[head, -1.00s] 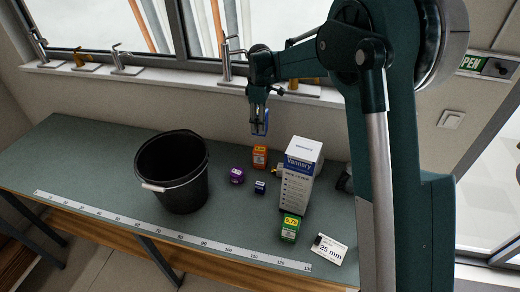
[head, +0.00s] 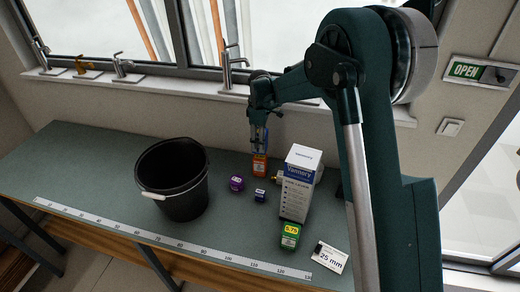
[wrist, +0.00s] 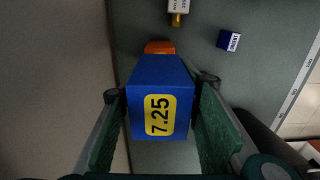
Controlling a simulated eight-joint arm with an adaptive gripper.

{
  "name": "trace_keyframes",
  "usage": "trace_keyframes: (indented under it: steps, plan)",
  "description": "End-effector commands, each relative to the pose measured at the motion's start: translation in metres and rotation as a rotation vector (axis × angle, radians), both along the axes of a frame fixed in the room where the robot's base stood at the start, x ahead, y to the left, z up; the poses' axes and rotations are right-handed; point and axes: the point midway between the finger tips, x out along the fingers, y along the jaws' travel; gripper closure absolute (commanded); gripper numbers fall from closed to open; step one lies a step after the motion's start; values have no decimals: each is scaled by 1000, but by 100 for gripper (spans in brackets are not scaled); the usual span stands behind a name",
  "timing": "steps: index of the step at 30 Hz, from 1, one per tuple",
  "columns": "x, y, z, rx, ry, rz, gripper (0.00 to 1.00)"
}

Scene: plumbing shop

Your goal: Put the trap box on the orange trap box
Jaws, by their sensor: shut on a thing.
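A blue trap box (wrist: 157,80) with a yellow "7.25" label fills the middle of the wrist view. My gripper (wrist: 160,92) is shut on it, one finger on each side. In the head view my gripper (head: 259,143) points down with the blue box between its fingers, right over the orange trap box (head: 260,166). The orange trap box also shows in the wrist view (wrist: 159,47), mostly hidden behind the blue one. I cannot tell whether the two boxes touch.
A tall white Vannery carton (head: 298,185) stands close on the right, with a green box (head: 290,236) before it. A small dark blue box (head: 260,196), a purple item (head: 237,184) and a black bucket (head: 172,178) stand to the left. The wall and window sill are behind.

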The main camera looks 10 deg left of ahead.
Motion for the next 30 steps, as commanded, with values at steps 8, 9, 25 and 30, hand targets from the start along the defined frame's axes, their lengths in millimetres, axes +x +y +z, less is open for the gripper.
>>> trace_keyframes:
  steps: [8,9,25,30]
  plan:
    - [0,0,0,0,0,0,82]
    - [0,0,-1,0,0,0,82]
    - [0,0,-38,0,0,0,82]
    - [0,0,-38,0,0,0,82]
